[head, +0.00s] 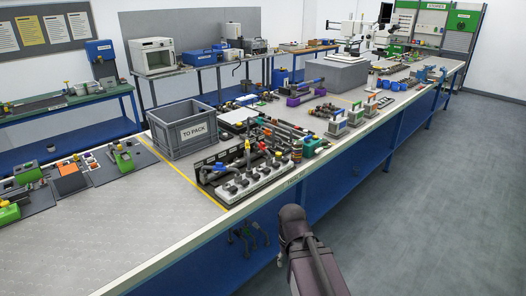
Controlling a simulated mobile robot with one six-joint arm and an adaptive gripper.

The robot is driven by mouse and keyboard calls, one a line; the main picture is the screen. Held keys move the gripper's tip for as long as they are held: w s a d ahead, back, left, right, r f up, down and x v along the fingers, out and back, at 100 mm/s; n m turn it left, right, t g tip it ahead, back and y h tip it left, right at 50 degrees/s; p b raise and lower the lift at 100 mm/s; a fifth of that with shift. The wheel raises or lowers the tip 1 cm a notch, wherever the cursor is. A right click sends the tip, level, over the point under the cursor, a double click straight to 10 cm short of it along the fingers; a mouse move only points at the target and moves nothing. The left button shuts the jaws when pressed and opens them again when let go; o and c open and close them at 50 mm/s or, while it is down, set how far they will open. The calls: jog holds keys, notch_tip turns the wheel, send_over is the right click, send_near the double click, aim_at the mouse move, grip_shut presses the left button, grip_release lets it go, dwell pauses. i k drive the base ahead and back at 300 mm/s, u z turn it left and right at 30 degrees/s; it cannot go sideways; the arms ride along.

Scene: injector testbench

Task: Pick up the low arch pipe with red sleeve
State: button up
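The low arch pipe with red sleeve cannot be picked out for sure at this size. A cluster of dark pipes and fittings (287,131) lies on the long bench, with small red, orange and yellow parts among them. In front of it stands a pale block with several dark knobs (250,181), beside a black rack with blue and red fittings. My dark arm rises from the bottom edge in front of the bench and ends in a rounded link. No gripper fingers show in the head view.
A grey crate marked TO PACK (183,128) stands left of the pipes. Small devices with coloured handles (347,118) stand to the right. Green and orange fixtures (70,178) lie at the left. The bench front (145,262) is bare; open floor (440,200) lies right.

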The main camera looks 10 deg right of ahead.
aim_at(261, 146)
jog(key=z, duration=0.05)
jog(key=i, duration=1)
jog(key=u, duration=0.05)
